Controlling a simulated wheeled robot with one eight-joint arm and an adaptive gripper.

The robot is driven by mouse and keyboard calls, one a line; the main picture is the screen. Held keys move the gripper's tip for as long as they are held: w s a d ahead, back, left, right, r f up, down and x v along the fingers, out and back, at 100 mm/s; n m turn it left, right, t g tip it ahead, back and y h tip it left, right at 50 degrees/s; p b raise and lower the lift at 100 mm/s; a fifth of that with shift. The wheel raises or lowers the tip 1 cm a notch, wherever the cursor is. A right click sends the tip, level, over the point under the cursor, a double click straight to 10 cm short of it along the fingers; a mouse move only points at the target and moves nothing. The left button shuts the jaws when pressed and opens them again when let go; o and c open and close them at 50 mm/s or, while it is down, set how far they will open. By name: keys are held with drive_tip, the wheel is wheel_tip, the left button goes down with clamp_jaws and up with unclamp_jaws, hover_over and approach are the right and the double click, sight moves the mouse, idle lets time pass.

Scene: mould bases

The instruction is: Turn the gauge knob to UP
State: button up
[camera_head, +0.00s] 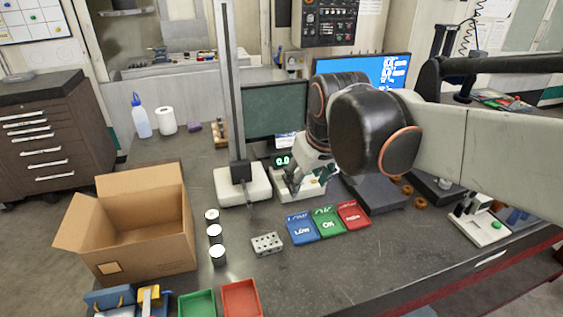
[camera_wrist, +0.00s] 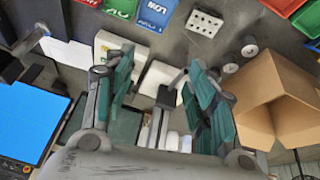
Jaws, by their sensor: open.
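The gauge with a green lit display (camera_head: 282,160) stands behind a white box-like base (camera_head: 303,187) near the middle of the bench. My gripper (camera_head: 308,182) is low over this base, and its fingers partly cover it. In the wrist view my gripper (camera_wrist: 158,82) is open, with green-padded fingers apart and nothing held between them. A white block (camera_wrist: 112,42) shows beside and partly behind the left finger. I cannot make out the knob or its setting; my fingers and arm hide part of the area.
A tall column stand (camera_head: 243,188) is close left of my gripper. Blue, green and red plates (camera_head: 328,223) lie in front, beside a perforated block (camera_head: 267,243). Several cylinders, an open carton (camera_head: 135,225) and a monitor (camera_head: 370,70) surround the area. The front bench middle is clear.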

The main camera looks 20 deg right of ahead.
drive_tip(key=w+d+r+n+g+p, duration=0.1)
drive_tip(key=w+d+n+g+p, duration=0.2)
drive_tip(key=w, duration=1.2)
drive_tip(key=w+d+f+g+p, duration=0.2)
drive_tip(key=w+f+p, duration=0.3)
drive_tip(key=w, duration=0.5)
drive_tip(key=shift+n, duration=0.4)
drive_tip(key=f+b, duration=0.1)
drive_tip(key=f, duration=0.6)
drive_tip(key=f+b, duration=0.1)
drive_tip(key=f, duration=0.6)
drive_tip(key=shift+s+f+b, duration=0.2)
drive_tip(key=shift+f+b, duration=0.1)
drive_tip(key=c, duration=1.1)
